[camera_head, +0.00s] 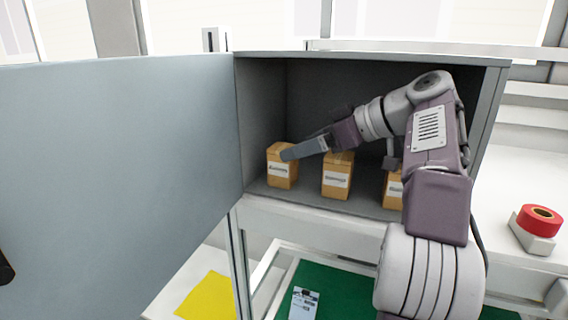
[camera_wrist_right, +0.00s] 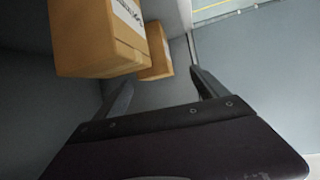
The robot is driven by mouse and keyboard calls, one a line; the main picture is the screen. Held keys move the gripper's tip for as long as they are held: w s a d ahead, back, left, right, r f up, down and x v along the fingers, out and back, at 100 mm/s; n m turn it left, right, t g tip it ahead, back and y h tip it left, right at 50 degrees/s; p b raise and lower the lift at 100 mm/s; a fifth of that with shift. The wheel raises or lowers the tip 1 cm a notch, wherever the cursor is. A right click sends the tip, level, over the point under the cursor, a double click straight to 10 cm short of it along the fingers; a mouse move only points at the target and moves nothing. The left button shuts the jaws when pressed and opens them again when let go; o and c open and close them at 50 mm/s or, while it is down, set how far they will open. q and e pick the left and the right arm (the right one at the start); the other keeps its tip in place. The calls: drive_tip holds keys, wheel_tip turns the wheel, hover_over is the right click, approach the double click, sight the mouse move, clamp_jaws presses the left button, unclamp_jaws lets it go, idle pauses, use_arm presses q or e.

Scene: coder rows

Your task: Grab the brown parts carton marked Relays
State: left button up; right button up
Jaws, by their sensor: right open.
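Three brown cartons with white labels stand in a row inside an open grey cabinet (camera_head: 360,61): a left carton (camera_head: 282,174), a middle carton (camera_head: 336,183) and a right carton (camera_head: 393,192), partly hidden by my arm. The label print is too small to read, so I cannot tell which says Relays. My right gripper (camera_head: 290,155) reaches in from the right, its fingers at the left carton's upper part. In the right wrist view its fingers (camera_wrist_right: 160,77) are apart; a large carton (camera_wrist_right: 92,48) is at upper left and a smaller-looking one (camera_wrist_right: 158,53) lies beyond the fingertips. My left gripper is not in view.
The cabinet door (camera_head: 120,170) stands open on the left. The cabinet's side walls and roof surround my right arm closely. Below are a green surface (camera_head: 345,290) and a yellow sheet (camera_head: 207,297).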

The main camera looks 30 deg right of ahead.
sight(286, 146)
drive_tip(key=x, duration=0.2)
drive_tip(key=p+x, duration=0.1)
drive_tip(key=x, duration=0.1)
drive_tip(key=d+p+x, duration=0.1)
drive_tip(key=x, duration=0.1)
drive_tip(key=shift+w+r, duration=0.15)
drive_tip(key=shift+w, duration=0.3)
drive_tip(key=shift+w+a+f, duration=0.2)
drive_tip(key=shift+w+f, duration=0.05)
drive_tip(key=shift+s+a, duration=0.2)
drive_tip(key=shift+a, duration=0.05)
drive_tip(key=shift+s, duration=0.15)
drive_tip(key=shift+c, duration=1.2)
drive_tip(key=shift+d, duration=0.1)
drive_tip(key=c, duration=1.5)
